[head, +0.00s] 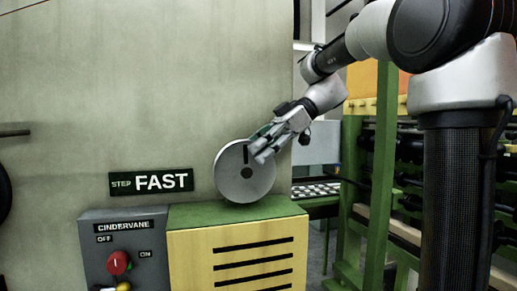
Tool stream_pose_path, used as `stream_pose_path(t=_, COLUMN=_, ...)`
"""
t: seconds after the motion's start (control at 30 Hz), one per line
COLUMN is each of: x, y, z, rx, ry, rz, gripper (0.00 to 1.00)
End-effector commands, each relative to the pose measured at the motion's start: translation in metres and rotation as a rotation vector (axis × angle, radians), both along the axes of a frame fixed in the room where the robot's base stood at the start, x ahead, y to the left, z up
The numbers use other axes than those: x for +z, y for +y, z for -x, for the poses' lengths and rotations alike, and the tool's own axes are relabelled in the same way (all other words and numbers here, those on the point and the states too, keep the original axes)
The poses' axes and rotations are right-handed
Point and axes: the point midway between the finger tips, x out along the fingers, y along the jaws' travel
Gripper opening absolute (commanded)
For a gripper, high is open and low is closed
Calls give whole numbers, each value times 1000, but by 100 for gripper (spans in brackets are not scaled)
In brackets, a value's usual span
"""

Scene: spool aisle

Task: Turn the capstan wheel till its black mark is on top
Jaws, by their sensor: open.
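The capstan wheel (232,183) is a pale grey disc standing upright on the green top of a yellow cabinet. It has a dark hub at its centre. A short black mark (245,153) runs straight up from near the hub towards the upper rim, so it is at the top. My gripper (259,148) reaches in from the upper right, with its fingers at the wheel's upper right rim. It is open, and the fingers cover part of that rim. I cannot tell whether they touch the wheel.
The yellow cabinet (190,262) has black slots. A grey CINDERVANE box (97,256) with a red knob (118,262) stands at its left. A FAST sign (151,182) is on the large grey-green wall (130,80). A green rack frame (382,180) stands at the right.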

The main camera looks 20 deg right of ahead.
Motion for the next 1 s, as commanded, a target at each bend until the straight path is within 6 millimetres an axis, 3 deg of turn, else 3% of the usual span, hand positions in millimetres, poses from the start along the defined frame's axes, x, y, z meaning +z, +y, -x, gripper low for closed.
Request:
stream_pose_path(t=0.5, x=41, y=-57, z=-1, rx=-2, ry=0, rz=0, gripper=48)
stream_pose_path(t=1.0, x=44, y=-61, z=0, rx=-1, ry=0, rz=0, gripper=48)
